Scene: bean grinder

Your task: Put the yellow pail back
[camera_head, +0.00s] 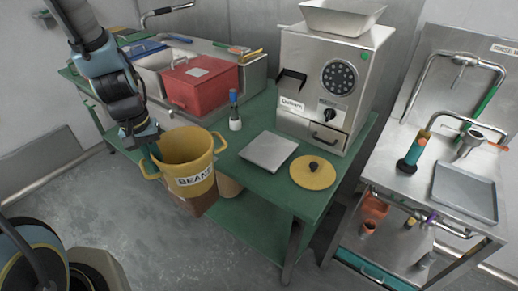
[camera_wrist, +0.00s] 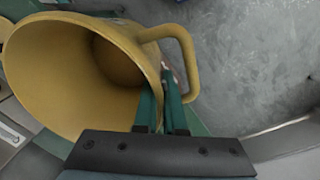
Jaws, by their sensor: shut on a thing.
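The yellow pail (camera_head: 186,145), labelled "BEANS", hangs in front of the green table's left front edge in the head view. It tilts a little, and its open mouth faces up with no contents visible. My gripper (camera_head: 150,150) is at the pail's left side, shut on it by the rim or the left handle; the head view does not settle which. In the wrist view the pail (camera_wrist: 85,75) fills the upper left. There the fingers of my gripper (camera_wrist: 165,100) close at its wall just below the loop handle. A round yellow lid (camera_head: 313,172) with a dark knob lies on the table.
The green table (camera_head: 262,193) carries a grinder (camera_head: 325,85), a flat grey plate (camera_head: 268,151), a small white pot with a blue tool (camera_head: 235,115) and a red box (camera_head: 198,85). A brown box (camera_head: 195,203) is below the pail. A metal cart (camera_head: 425,190) stands right.

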